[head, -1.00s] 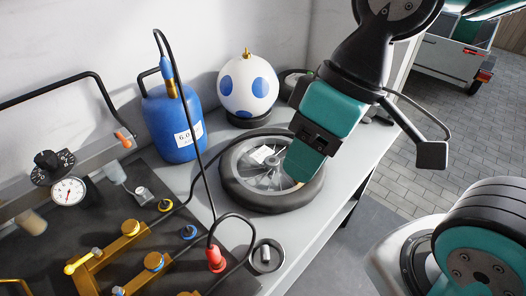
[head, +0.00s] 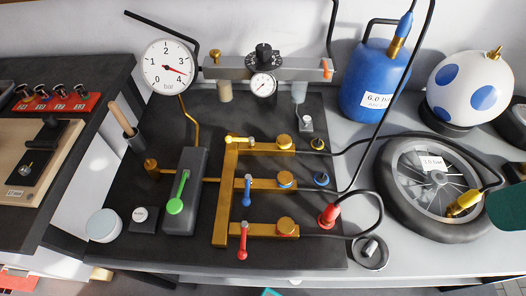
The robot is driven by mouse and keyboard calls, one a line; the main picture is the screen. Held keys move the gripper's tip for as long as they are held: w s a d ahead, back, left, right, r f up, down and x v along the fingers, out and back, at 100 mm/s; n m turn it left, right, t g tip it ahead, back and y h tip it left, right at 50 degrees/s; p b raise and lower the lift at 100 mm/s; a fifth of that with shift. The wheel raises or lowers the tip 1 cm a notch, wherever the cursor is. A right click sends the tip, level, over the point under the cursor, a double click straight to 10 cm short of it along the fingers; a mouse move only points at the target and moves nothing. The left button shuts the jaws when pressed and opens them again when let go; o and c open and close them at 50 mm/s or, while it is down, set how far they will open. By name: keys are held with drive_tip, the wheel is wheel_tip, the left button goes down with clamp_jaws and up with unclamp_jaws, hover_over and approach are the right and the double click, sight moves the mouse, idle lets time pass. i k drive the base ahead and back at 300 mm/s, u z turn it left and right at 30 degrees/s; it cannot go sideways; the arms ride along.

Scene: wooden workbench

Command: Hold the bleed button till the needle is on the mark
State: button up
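The large white bar gauge (head: 152,62) stands at the back left; its red needle points right and slightly down, near the 4. I cannot make out a separate mark on it. A small dark block with a pale round button (head: 140,214) sits at the mat's front left. I cannot tell which is the bleed button. A teal part of my gripper (head: 508,206) shows at the right edge, beside the yellow connector (head: 464,201) on the wheel (head: 398,205); its fingers are not clear.
The brass manifold (head: 225,190) has yellow, blue and red levers; a green lever (head: 175,205) sits on a grey block. A blue tank (head: 375,85), spotted ball (head: 440,90) and small dial (head: 262,86) stand behind. Black hoses cross the bench, one ending at a red connector (head: 328,216).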

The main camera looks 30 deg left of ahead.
sight(139, 215)
drive_tip(key=u, duration=1.9)
